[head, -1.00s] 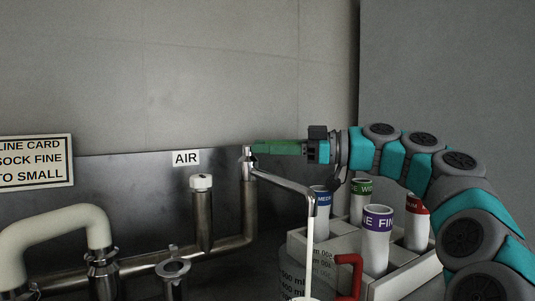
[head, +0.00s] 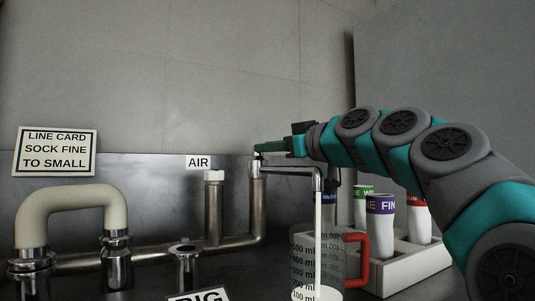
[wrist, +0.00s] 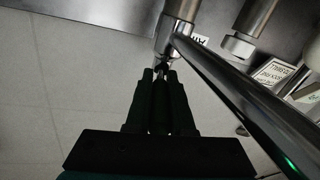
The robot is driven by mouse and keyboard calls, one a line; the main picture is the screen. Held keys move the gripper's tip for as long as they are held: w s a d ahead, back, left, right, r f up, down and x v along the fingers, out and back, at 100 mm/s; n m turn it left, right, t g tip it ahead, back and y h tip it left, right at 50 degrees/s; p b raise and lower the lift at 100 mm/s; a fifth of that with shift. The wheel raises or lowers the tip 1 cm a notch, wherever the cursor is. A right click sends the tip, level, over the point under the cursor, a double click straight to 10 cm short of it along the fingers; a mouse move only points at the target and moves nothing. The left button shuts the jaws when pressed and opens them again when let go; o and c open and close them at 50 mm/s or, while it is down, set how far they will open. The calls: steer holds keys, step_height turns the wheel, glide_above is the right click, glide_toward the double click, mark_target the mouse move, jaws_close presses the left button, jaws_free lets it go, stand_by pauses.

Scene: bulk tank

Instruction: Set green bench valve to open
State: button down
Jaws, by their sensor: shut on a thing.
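The green bench valve handle (head: 272,147) sticks out to the right from the top of an upright steel pipe (head: 256,185) below the back wall. My gripper (head: 291,145) is shut on the handle from the right. In the wrist view my dark fingers (wrist: 160,105) close around it, near the steel valve body (wrist: 180,15); the handle is mostly hidden between them. A steel spout (head: 295,171) runs right from the valve and bends down. A white stream (head: 318,230) runs from its end into a clear measuring jug (head: 303,250) with a red handle.
A pale crate (head: 405,268) with several labelled tubes stands right of the jug, below my arm. A cream curved hose (head: 65,197), a capped pipe (head: 213,205) and an open steel fitting (head: 184,265) stand left. A card (head: 56,152) and an AIR sign (head: 198,162) are behind.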

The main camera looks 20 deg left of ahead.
steer(key=shift+s+m+t+h, duration=0.1)
steer(key=shift+m+t+h, duration=0.25)
steer(key=shift+t, duration=0.25)
steer(key=shift+r, duration=0.1)
steer(key=c, duration=0.8)
jaws_free()
steer(key=shift+a, duration=0.1)
steer(key=v, duration=0.8)
steer(key=shift+a, duration=0.1)
